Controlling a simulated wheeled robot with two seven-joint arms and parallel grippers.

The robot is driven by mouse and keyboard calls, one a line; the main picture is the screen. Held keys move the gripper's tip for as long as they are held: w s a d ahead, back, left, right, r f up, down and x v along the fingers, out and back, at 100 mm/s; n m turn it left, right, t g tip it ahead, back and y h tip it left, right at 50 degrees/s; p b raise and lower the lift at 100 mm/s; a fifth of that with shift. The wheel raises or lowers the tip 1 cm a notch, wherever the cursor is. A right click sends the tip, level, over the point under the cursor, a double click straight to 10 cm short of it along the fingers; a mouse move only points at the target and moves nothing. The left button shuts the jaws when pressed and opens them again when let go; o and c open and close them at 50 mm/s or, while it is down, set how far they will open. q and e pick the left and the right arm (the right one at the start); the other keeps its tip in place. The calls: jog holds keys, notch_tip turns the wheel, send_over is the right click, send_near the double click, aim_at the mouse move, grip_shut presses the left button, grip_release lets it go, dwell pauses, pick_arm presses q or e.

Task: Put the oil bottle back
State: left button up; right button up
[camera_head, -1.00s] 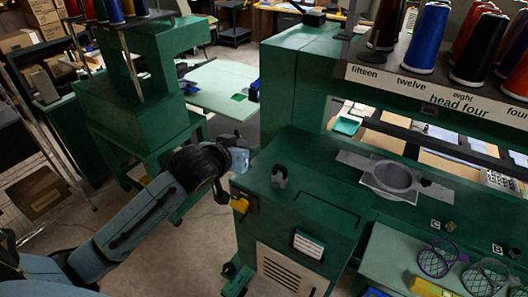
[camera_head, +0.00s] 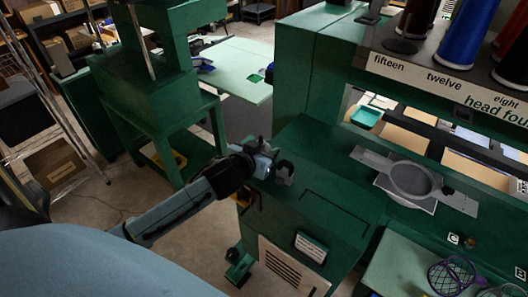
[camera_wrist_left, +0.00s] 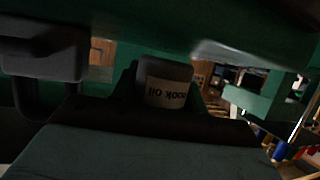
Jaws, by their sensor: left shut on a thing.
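My left gripper (camera_head: 264,162) is at the left end of the green machine's top, beside a dark upright holder (camera_head: 285,174). It is shut on a small pale, bluish thing, which I take to be the oil bottle (camera_head: 262,167); the fingers hide most of it. The bottle is close to the holder's left side; I cannot tell whether they touch. The bottle cannot be made out clearly there. My right gripper is not in view.
The green machine top (camera_head: 330,190) is clear right of the holder, up to a grey round hoop (camera_head: 409,178). Thread cones (camera_head: 468,35) stand on the rack above. Another green machine (camera_head: 160,110) stands behind my left arm. A purple mesh cup (camera_head: 452,275) is at lower right.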

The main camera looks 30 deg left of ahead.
pick_arm(q)
jog(key=shift+f, duration=0.3)
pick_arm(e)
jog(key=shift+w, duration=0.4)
pick_arm(q)
jog(key=shift+f, duration=0.15)
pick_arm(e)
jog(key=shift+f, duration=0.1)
pick_arm(q)
jog(key=o, duration=1)
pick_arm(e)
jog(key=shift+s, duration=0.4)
pick_arm(q)
jog(key=v, duration=1.2)
jog(key=shift+s, duration=0.1)
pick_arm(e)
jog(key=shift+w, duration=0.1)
